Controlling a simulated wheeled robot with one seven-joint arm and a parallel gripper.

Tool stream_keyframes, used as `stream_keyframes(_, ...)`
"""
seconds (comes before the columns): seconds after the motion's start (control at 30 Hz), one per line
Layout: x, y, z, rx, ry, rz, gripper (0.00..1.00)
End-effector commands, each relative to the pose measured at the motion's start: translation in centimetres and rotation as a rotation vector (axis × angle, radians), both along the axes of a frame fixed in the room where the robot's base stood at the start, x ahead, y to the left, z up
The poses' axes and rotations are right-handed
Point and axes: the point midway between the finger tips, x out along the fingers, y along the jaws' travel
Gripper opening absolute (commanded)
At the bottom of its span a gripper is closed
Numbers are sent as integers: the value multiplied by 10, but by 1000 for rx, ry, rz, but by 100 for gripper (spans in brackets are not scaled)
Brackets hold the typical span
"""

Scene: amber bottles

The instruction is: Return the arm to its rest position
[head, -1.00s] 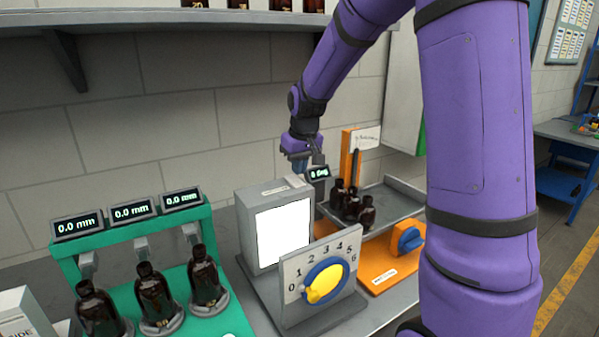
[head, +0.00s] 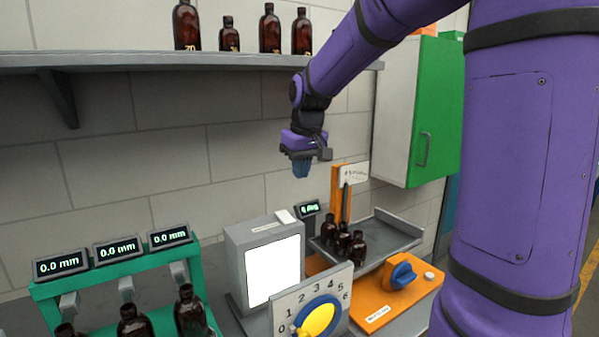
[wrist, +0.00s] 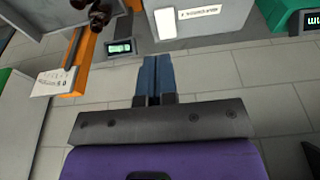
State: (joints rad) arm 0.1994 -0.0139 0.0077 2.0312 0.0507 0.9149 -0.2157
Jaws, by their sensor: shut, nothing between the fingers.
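My purple arm reaches across the right of the head view. My gripper (head: 301,168) hangs above the bench, in front of the tiled wall and below the shelf, with its blue fingers pointing down. In the wrist view its two blue fingers (wrist: 156,80) are pressed together with nothing between them. It is apart from the things below it: the grey box with a white lit panel (head: 272,270) and the orange stand with a tray (head: 398,225) that holds several amber bottles (head: 343,242).
A shelf (head: 180,62) with several amber bottles (head: 270,30) runs along the wall. A green-doored cabinet (head: 432,110) hangs behind my arm. A green gauge rack (head: 50,290) with bottles stands at lower left. A dial (head: 318,320) stands in front of the grey box. Open air surrounds my gripper.

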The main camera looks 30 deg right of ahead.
Motion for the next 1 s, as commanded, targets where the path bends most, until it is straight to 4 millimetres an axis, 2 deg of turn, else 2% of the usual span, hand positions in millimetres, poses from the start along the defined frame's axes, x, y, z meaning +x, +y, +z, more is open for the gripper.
stream_keyframes(0.33, 0, 0, 0, 0, 0, 0, 0)
stream_keyframes(0.47, -7, 4, 4, -2, -9, 1, 0)
stream_keyframes(0.57, -26, 14, 13, -5, -27, 4, 0)
stream_keyframes(0.67, -53, 26, 23, -9, -53, 3, 0)
stream_keyframes(0.8, -96, 43, 33, -12, -92, 4, 0)
stream_keyframes(1.0, -156, 62, 37, -11, -147, 4, 0)
